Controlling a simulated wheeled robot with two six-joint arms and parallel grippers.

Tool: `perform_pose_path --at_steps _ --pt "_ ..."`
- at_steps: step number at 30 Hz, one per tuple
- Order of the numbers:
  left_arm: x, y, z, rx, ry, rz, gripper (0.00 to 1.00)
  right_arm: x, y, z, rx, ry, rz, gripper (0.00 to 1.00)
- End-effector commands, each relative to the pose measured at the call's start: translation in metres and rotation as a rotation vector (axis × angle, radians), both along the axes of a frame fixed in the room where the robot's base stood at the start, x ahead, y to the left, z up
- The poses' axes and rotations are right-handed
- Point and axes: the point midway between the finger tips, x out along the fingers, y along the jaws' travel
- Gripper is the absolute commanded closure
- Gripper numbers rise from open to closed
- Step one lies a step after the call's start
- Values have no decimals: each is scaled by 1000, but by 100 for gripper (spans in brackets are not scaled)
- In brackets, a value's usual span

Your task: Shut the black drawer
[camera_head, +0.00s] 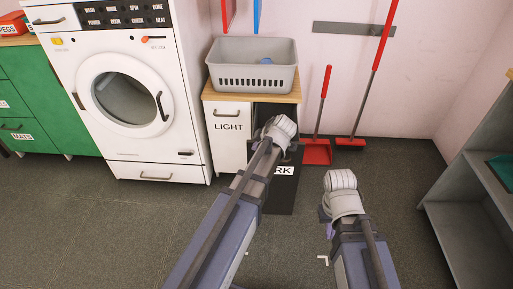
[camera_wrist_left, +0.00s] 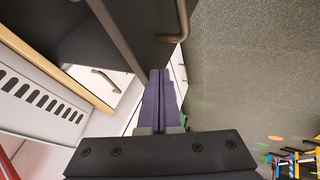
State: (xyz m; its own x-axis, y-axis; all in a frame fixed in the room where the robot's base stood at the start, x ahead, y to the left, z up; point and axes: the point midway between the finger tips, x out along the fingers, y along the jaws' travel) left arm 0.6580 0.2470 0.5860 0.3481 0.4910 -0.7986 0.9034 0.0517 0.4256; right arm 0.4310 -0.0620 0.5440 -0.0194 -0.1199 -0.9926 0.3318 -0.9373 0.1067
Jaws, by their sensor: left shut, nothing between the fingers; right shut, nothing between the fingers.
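The black drawer stands open at the right half of the low cabinet. Its dark front (camera_head: 282,198) bears a white label ending in "RK", partly covered by my left arm. In the left wrist view its black panel (camera_wrist_left: 138,18) and bar handle (camera_wrist_left: 176,22) show at the top. My left gripper (camera_wrist_left: 162,78) has its purple fingers shut and empty, close to the panel's edge; I cannot tell whether they touch. In the head view its fingers are hidden behind the arm. My right gripper (camera_head: 329,230) is shut and empty, to the right of the drawer, mostly hidden by its wrist.
The white LIGHT drawer (camera_head: 229,140) is shut beside it. A grey basket (camera_head: 252,78) stands on the wooden top (camera_head: 228,97). A washing machine (camera_head: 187,110) stands left. A red dustpan (camera_head: 316,152) and broom (camera_head: 350,142) are behind right. Grey shelves (camera_head: 462,215) stand right.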

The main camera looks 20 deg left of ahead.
Motion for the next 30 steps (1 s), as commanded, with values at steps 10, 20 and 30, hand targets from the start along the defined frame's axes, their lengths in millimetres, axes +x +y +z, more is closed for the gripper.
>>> perform_pose_path --at_steps 10,20,30 --pt "10 2 0 0 0 0 100 0 0 0 0 0 0 100" --pt "80 22 0 0 0 2 100 0 0 0 0 0 0 100" --pt "160 45 0 0 0 1 100 0 0 0 0 0 0 100"
